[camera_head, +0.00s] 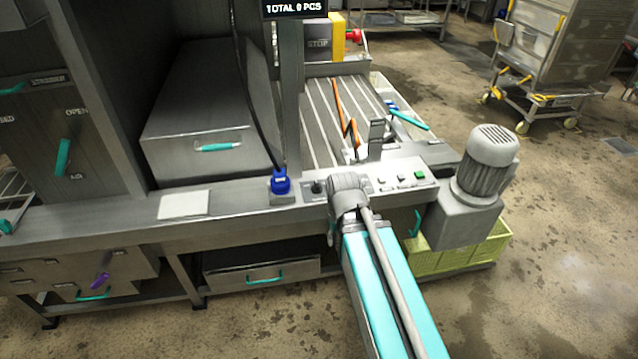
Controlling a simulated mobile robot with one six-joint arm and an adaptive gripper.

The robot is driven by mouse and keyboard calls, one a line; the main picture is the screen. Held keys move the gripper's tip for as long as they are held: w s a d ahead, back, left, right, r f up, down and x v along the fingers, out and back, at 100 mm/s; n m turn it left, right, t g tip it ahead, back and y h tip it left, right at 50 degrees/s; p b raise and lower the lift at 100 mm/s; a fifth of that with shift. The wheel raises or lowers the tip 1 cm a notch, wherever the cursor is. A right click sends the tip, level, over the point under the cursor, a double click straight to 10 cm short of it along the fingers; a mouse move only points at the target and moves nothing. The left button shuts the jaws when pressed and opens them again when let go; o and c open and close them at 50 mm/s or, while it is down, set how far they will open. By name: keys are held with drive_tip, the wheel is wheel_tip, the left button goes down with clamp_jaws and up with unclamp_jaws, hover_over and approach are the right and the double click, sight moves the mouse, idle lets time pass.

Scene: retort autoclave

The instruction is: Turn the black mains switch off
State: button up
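A small black knob (317,187), which looks like the mains switch, sits on the grey control panel (425,183) at the front of the steel bench. It is just left of the rounded grey end of my arm. It is too small for me to tell which way it is set. My teal and grey arm reaches up from the bottom right and covers the middle of the panel. My gripper cannot be made out; it seems hidden behind the arm's end, so I cannot see whether it touches anything.
A blue plug (280,182) with a black cable stands left of the knob. A green button (419,175) and pale buttons are on the panel's right. A grey motor (487,160) stands beside the bench, above a yellow-green crate (485,245). The floor at right is clear up to a cart (545,60).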

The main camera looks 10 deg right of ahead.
wheel_tip(320, 180, up, 8)
drive_tip(key=p, duration=0.8)
hover_over(317, 183)
drive_tip(key=shift+s, duration=0.15)
drive_tip(key=shift+f+b, duration=0.3)
drive_tip(key=shift+b, duration=0.05)
wheel_tip(317, 183, down, 13)
drive_tip(key=b, duration=1.3)
drive_tip(key=shift+f, duration=0.15)
drive_tip(key=shift+c, duration=0.2)
clamp_jaws()
